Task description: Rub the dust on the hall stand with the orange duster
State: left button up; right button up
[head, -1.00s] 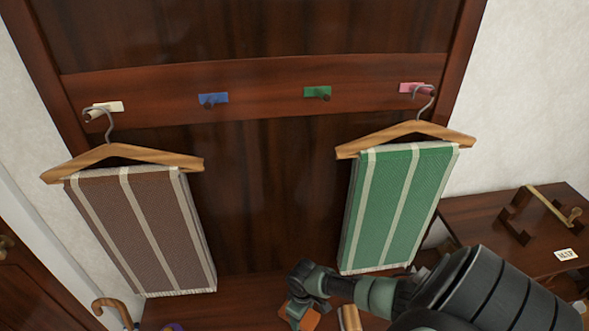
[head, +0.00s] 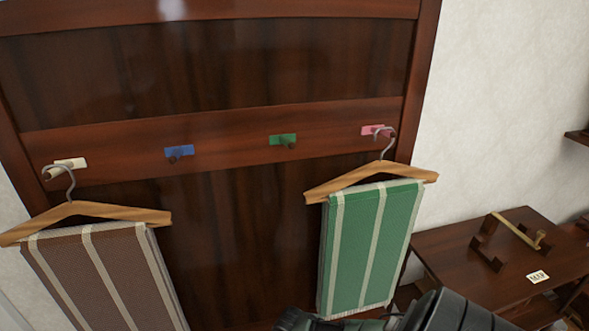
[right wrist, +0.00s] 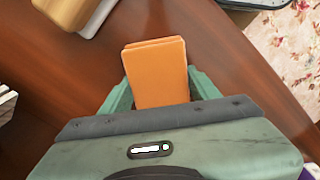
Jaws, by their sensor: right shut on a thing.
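The hall stand (head: 250,230) is a tall dark wooden panel with a row of pegs on coloured plates. No distinct dust patch can be made out on it. In the right wrist view my right gripper (right wrist: 157,88) is shut on the orange duster (right wrist: 157,62), a flat orange block, above a brown wooden surface (right wrist: 225,60). Whether the duster touches that surface I cannot tell. In the head view only dark parts of my right arm show at the bottom edge, and the duster is out of frame. My left gripper is not in view.
A brown striped cloth (head: 100,280) and a green striped cloth (head: 367,245) hang on hangers from the white and pink pegs. A side table (head: 470,285) stands at the right. In the wrist view, a pale wooden item (right wrist: 75,12) lies top left and floral carpet (right wrist: 285,50) shows at right.

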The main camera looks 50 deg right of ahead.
jog(key=shift+w+a, duration=0.85)
jog(key=shift+a, duration=0.3)
jog(key=shift+w+a, duration=0.8)
jog(key=shift+a, duration=0.35)
jog(key=shift+w+a+b, duration=0.2)
jog(key=shift+w+a, duration=0.45)
jog(key=shift+a, duration=0.35)
jog(key=shift+w+a+b, duration=0.15)
jog(key=shift+w+a, duration=0.45)
jog(key=shift+a, duration=0.35)
jog(key=shift+w+a+r+b, duration=0.1)
jog(key=shift+w+a+b, duration=0.05)
jog(key=shift+w+a, duration=0.8)
jog(key=shift+w+a+b, duration=0.15)
jog(key=shift+w+a, duration=0.6)
jog(key=shift+a, duration=0.4)
jog(key=shift+d+r+p, duration=0.1)
jog(key=shift+r+p, duration=0.65)
jog(key=shift+r, duration=2.3)
jog(key=shift+r, duration=0.1)
jog(key=shift+r, duration=1.4)
